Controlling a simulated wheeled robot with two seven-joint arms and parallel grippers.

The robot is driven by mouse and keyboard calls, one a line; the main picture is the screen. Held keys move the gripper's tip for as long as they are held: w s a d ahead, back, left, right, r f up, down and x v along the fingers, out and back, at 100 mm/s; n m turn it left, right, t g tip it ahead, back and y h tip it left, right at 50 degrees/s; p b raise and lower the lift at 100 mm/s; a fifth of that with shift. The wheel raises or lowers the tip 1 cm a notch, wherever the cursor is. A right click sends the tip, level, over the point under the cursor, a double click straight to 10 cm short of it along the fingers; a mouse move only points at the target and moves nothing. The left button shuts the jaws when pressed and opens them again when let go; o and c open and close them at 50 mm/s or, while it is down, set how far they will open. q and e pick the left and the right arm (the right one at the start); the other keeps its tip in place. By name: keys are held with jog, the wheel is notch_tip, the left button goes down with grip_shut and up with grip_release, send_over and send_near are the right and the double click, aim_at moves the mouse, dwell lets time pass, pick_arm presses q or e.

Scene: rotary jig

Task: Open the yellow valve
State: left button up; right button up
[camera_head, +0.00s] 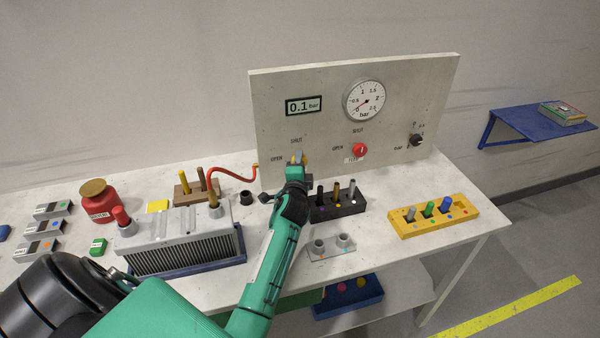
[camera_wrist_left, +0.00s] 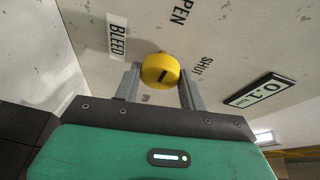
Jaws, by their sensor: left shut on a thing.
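The yellow valve is a round yellow knob (camera_wrist_left: 160,69) with a dark mark on its face, on the upright panel (camera_head: 430,85). It shows clearly between the two grey fingers in the left wrist view. My left gripper (camera_head: 297,160) is shut on it, one finger on either side (camera_wrist_left: 160,86). In the head view the gripper largely hides the knob. The words OPEN and SHUT are printed on the panel around it, and a BLEED label (camera_wrist_left: 117,37) is beside it. My right gripper is not in view.
A red knob (camera_head: 360,150) sits to the right on the panel, below a dial gauge (camera_head: 365,100). A display (camera_head: 304,106) reads 0.1 bar. A red hose (camera_head: 231,175) runs to the finned grey unit (camera_head: 185,238). A black tool block (camera_head: 337,208) stands close to my left arm.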

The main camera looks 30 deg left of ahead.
pick_arm(q)
jog(key=shift+f+n+b, duration=0.1)
jog(key=shift+n+b, duration=0.3)
jog(key=o, duration=1)
jog(key=shift+c, duration=0.2)
jog(key=b+v, duration=0.2)
jog(key=v, duration=1.1)
jog(key=shift+s+d+f, duration=0.15)
jog(key=shift+s+d, duration=0.05)
jog(key=shift+s, duration=0.15)
